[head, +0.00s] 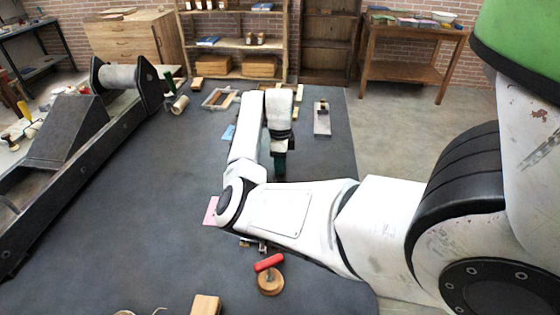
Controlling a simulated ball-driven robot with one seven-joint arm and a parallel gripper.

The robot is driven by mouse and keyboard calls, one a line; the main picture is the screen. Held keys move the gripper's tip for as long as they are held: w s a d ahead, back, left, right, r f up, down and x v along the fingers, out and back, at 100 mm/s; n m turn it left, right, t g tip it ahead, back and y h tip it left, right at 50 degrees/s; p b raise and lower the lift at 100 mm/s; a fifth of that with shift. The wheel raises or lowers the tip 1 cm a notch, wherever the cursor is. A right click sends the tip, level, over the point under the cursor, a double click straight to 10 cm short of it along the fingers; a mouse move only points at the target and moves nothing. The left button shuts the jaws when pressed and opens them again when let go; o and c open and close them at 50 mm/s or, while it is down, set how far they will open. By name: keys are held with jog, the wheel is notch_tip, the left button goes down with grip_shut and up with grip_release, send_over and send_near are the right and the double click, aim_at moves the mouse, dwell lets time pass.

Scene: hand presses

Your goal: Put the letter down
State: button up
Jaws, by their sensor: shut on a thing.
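My gripper (279,167) points down over the dark grey mat, a little right of the picture's middle, beyond my bent white forearm. It is shut, with its dark green end low over the mat. The letter is too small or too hidden to make out at the fingertips. I cannot tell whether the fingertips or the letter touch the mat.
A dark press (75,135) with a pale roller stands at left. A frame (220,98) and a metal tray (322,120) lie at the back. A pink sheet (210,211) and a red-handled tool (269,272) lie nearer. The mat's left middle (150,200) is clear.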

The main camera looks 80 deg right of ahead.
jog(key=shift+f, duration=0.15)
jog(key=o, duration=0.9)
jog(key=shift+o, duration=0.2)
notch_tip(320, 180, up, 12)
jog(key=b, duration=0.2)
jog(key=shift+r, duration=0.2)
